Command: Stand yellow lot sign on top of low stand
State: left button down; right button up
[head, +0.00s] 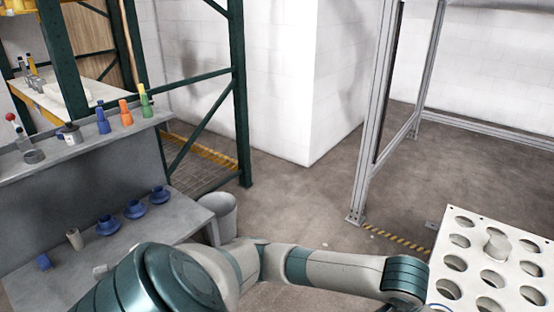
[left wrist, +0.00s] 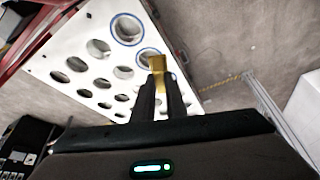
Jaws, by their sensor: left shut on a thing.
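My left gripper (left wrist: 158,88) is shut on the yellow lot sign (left wrist: 157,63), in the left wrist view. The sign is small and sticks out past the fingertips; its lower part is hidden between the fingers. Behind it in that view is a white plate with round holes (left wrist: 75,52); I cannot tell the gap between them. In the head view my left arm reaches from the bottom left to the right, and its gripper is out of sight. I cannot make out a low stand for certain in either view. My right gripper is in neither view.
The white holed plate (head: 470,222) also shows at the lower right of the head view, with a pale cylinder (head: 497,246) on it. A grey shelf bench (head: 75,150) with coloured bottles stands left, beside a grey bin (head: 217,215). A metal frame post (head: 375,130) stands behind the arm.

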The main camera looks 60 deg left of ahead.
aim_at(172, 224)
jog(key=u, duration=1.45)
jog(key=i+j, duration=0.15)
jog(key=j, duration=0.25)
jog(key=i+j, duration=0.1)
jog(key=j, duration=0.25)
jog(key=i+j+u, duration=0.3)
jog(key=u, duration=0.2)
jog(key=i, duration=0.25)
jog(key=i+z, duration=0.45)
jog(key=i+l, duration=0.1)
jog(key=i+l+u, duration=0.1)
jog(key=i+u, duration=0.15)
jog(key=u, duration=0.15)
jog(key=i+l+u, duration=0.2)
jog(key=u, duration=0.2)
